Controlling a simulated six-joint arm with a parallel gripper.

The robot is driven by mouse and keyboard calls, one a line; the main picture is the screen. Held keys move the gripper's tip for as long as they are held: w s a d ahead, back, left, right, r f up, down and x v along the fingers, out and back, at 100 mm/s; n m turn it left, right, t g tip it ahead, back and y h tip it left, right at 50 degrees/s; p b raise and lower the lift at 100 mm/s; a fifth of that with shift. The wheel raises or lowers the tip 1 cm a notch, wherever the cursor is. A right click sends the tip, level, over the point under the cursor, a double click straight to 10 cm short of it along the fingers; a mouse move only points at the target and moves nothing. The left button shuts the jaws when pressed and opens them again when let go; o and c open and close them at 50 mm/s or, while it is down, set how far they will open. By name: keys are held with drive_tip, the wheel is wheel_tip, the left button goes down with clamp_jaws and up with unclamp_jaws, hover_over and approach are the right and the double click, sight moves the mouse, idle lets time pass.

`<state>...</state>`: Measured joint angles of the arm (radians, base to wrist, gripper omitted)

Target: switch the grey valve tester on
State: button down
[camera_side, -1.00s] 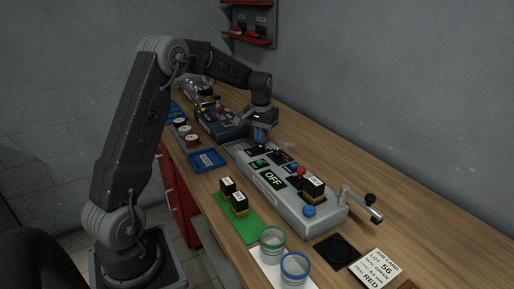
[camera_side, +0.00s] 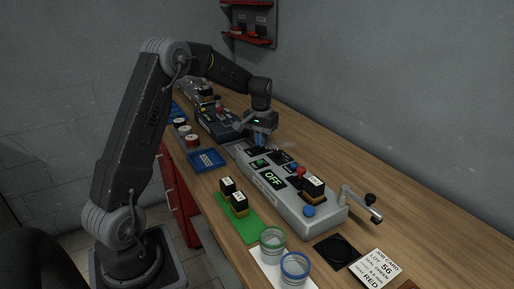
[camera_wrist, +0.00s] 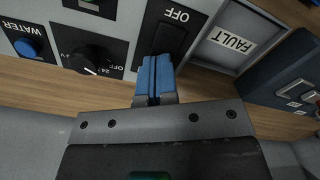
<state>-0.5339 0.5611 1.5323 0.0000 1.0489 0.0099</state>
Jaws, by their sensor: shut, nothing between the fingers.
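The grey valve tester (camera_side: 262,182) stands on the wooden bench, its display (camera_side: 273,178) reading OFF in green. The wrist view shows its panel (camera_wrist: 215,18) from close by: a black rocker switch (camera_wrist: 170,38) on a plate marked OFF, a black dial (camera_wrist: 92,60) and a blue WATER button (camera_wrist: 27,47). My gripper (camera_wrist: 154,62) is shut and empty, its blue fingertips at the lower edge of the rocker switch. I cannot tell whether they touch it. In the side view my gripper (camera_side: 261,141) is over the far end of the tester.
A dark blue device (camera_side: 218,125) stands beyond the tester. A crank handle (camera_side: 362,203) sticks out at the tester's near end.

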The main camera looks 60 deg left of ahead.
drive_tip(key=shift+f, duration=0.25)
drive_tip(key=shift+r, duration=3.55)
drive_tip(key=s+d+r+m+t, duration=0.1)
drive_tip(key=s+d+r, duration=0.3)
drive_tip(key=d, duration=0.3)
drive_tip(key=s+d+r+m+t, duration=0.1)
drive_tip(key=s+d+r+m, duration=0.1)
drive_tip(key=s+d+r, duration=0.35)
drive_tip(key=s+d+f+m+t, duration=0.3)
drive_tip(key=s+d, duration=1)
drive_tip(key=s, duration=0.1)
drive_tip(key=shift+s+f+t, duration=0.25)
drive_tip(key=shift+f+t, duration=0.05)
drive_tip(key=shift+f, duration=0.1)
